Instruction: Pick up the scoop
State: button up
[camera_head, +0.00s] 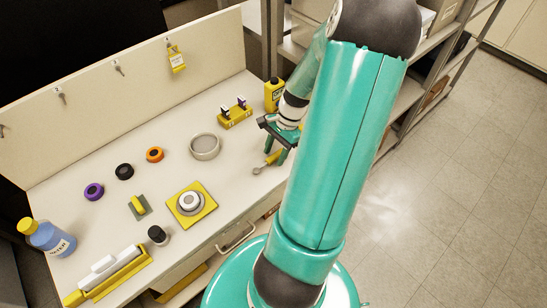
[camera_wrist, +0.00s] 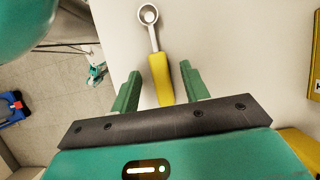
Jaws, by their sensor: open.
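The scoop (camera_wrist: 159,75) has a yellow handle and a metal ring-like bowl. In the wrist view it lies on the pale tabletop, bowl toward the top of the picture and handle pointing down between my fingers. My gripper (camera_wrist: 157,90) is open, one green finger on each side of the handle, with gaps on both sides. I cannot tell how high the fingers are above the table. In the head view the scoop (camera_head: 266,164) lies near the table's right edge, and my gripper (camera_head: 281,141) is just above and right of it, partly hidden by my arm.
A round grey dish (camera_head: 205,146) stands left of the scoop. A yellow rack (camera_head: 235,116) and a yellow bottle (camera_head: 274,95) stand behind. Several rings, a yellow square plate (camera_head: 191,205) and a blue bottle (camera_head: 47,238) occupy the rest of the table. The table edge is close to the scoop.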

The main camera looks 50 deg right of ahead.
jog(key=shift+f, duration=0.25)
dwell(0.3)
grip_shut()
jog(key=shift+r, duration=0.3)
notch_tip(320, 180, up, 2)
jog(key=shift+r, duration=0.25)
jog(key=s+a+r, duration=0.8)
jog(key=s+r, duration=0.2)
jog(key=s, duration=0.1)
jog(key=shift+s+a, duration=0.15)
jog(key=shift+a, duration=0.05)
